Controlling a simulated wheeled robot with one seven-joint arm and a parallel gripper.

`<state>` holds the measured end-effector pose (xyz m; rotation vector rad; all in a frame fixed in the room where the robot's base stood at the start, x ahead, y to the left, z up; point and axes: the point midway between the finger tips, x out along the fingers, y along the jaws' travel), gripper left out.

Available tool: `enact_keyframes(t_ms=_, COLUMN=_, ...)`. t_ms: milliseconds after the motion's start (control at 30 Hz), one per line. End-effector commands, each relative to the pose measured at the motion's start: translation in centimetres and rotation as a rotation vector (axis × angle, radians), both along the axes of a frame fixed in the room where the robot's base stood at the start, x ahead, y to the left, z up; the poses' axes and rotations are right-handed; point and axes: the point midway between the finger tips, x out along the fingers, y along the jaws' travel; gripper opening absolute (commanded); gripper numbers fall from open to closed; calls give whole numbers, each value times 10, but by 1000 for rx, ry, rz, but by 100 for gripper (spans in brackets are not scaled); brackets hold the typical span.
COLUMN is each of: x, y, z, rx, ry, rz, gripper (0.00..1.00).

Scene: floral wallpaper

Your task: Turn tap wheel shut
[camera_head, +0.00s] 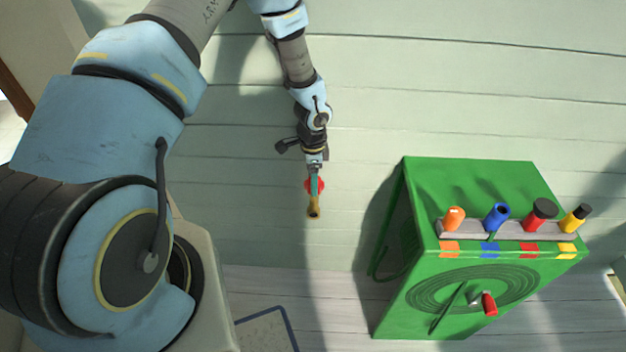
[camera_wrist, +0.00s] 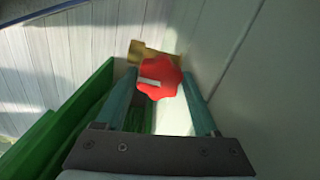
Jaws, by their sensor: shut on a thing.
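The red tap wheel (camera_wrist: 162,75) sits on a brass tap (camera_wrist: 146,52) at the pale plank wall. It has a scalloped edge and a short white mark on its face. In the head view the wheel (camera_head: 318,184) is partly hidden behind my fingers, with the brass spout (camera_head: 313,208) just below it. My gripper (camera_head: 315,183) reaches down from above in the head view and is at the wheel. In the wrist view the two teal fingers of my gripper (camera_wrist: 160,78) stand on either side of the wheel and are shut on it.
A green cabinet (camera_head: 480,282) stands to the right, with a rack (camera_head: 511,230) of coloured-handled items on top and a red-handled crank on its front. A blue-edged mat (camera_head: 265,333) lies on the floor below. The wall around the tap is clear.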

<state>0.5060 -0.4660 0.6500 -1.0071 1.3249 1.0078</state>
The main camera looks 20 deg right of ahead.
Motion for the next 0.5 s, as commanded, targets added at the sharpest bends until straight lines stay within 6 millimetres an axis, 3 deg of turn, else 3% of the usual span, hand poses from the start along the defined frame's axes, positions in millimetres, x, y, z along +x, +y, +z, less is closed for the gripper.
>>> enact_keyframes(t_ms=500, x=0, y=-1, z=0, rx=-1, ry=-1, rz=-53, gripper=15)
